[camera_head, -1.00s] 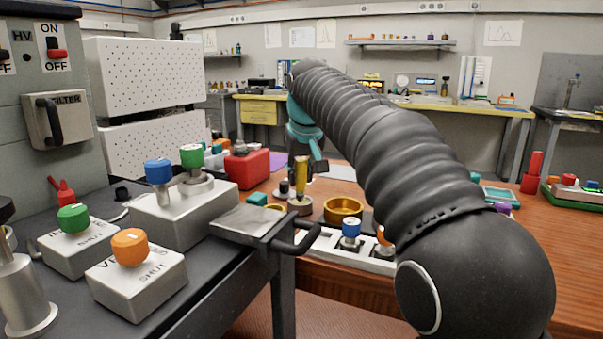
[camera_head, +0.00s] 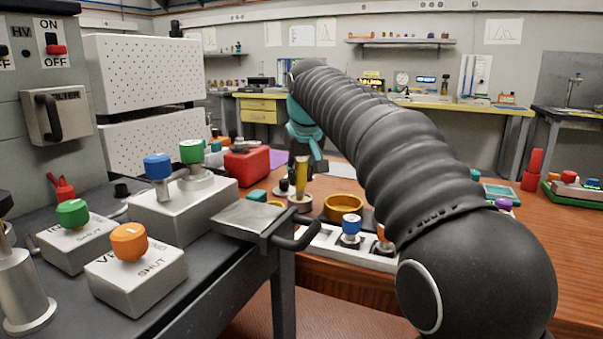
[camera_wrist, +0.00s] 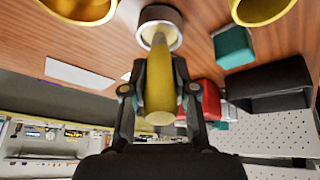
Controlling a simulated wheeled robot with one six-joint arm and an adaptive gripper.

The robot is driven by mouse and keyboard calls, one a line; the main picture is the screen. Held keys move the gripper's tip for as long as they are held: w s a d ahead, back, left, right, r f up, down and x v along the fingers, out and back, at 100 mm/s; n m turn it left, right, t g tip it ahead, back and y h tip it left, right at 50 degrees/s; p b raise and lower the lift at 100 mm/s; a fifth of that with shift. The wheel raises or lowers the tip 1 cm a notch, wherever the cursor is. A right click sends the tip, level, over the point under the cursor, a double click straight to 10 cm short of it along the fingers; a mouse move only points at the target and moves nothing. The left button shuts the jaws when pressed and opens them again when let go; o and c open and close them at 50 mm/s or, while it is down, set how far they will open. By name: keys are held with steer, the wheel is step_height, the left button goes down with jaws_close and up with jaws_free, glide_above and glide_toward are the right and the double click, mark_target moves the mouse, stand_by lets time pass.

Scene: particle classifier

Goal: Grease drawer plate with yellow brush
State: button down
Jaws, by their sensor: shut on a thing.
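The yellow brush (camera_head: 302,182) stands upright on the brown table, with its lower end at a small round metal-rimmed holder (camera_head: 300,203). In the wrist view the yellow brush (camera_wrist: 160,85) lies between the two dark fingers of my gripper (camera_wrist: 162,92). My gripper is shut on its handle. The lower end of the brush meets the round holder (camera_wrist: 160,17); whether it is clear of it I cannot tell. The drawer plate (camera_head: 245,218) is a flat grey metal plate with a dark curved handle, at the edge of the dark bench. My gripper is beyond the plate.
A brass ring dish (camera_head: 343,207) stands right of the holder. A white panel (camera_head: 375,257) with blue and orange knobs lies in front. A red box (camera_head: 247,166) and a teal block (camera_head: 257,195) are on the left. Valve blocks (camera_head: 136,276) crowd the dark bench beside the plate.

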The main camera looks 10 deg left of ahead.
step_height(320, 180, up, 7)
steer(key=p, duration=0.7)
steer(key=shift+p, duration=0.35)
stand_by(0.7)
steer(key=s+a+r+g+y, duration=0.1)
steer(key=s+r+g+y, duration=0.1)
steer(key=s+r, duration=1.65)
steer(key=s+f+y, duration=0.1)
steer(key=s+f, duration=0.5)
steer(key=shift+s+d+f+g+b, duration=0.15)
steer(key=shift+s+f+g+b, duration=0.15)
steer(key=shift+b, duration=0.15)
steer(key=shift+r, duration=0.1)
